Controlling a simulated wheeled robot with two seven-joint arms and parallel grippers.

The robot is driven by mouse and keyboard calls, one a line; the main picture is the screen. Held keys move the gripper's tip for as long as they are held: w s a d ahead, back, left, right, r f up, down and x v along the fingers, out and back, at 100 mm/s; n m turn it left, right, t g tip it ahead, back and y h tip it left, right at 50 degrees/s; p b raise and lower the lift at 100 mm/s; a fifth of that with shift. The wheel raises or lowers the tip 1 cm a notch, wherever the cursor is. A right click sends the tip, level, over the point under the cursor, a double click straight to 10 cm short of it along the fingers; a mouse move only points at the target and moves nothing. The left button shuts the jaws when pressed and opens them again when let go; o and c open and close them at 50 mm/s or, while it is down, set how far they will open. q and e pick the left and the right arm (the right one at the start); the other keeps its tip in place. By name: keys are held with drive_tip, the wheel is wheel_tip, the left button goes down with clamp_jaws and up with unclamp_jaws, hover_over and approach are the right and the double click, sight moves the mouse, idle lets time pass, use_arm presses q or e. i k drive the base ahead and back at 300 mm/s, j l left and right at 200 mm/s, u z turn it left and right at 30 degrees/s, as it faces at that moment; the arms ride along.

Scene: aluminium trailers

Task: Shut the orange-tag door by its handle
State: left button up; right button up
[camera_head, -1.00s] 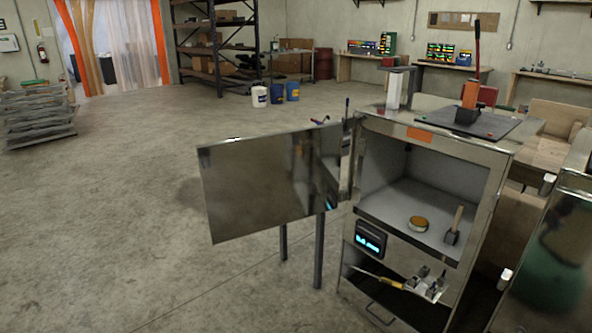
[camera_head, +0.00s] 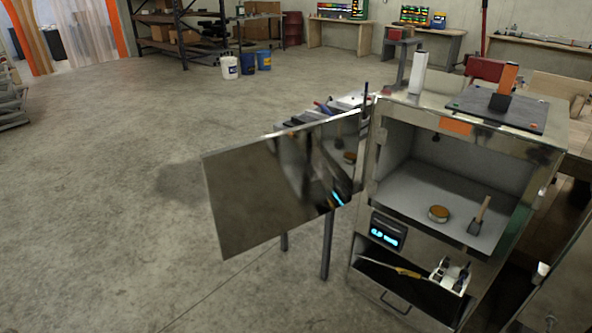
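The metal cabinet (camera_head: 452,126) stands at the right with an orange tag (camera_head: 456,126) on the front edge above its upper compartment. Its reflective door (camera_head: 262,185) is swung wide open to the left, hinged on the compartment's left side. I cannot make out a handle on the door for sure. Neither of my grippers is in view.
Below the compartment are a lit display (camera_head: 388,232) and an open lower bay with a yellow-handled tool (camera_head: 408,272). A second metal cabinet (camera_head: 560,262) stands close at the right. The floor (camera_head: 110,220) to the left is clear. Buckets (camera_head: 247,63) stand far back.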

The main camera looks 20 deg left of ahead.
sight(260, 190)
drive_tip(key=i+j+z, duration=0.15)
drive_tip(key=j+z, duration=0.2)
drive_tip(key=j, duration=0.55)
drive_tip(key=j+z, duration=0.35)
drive_tip(key=j, duration=0.6)
drive_tip(key=j+z, duration=0.4)
drive_tip(key=j, duration=0.55)
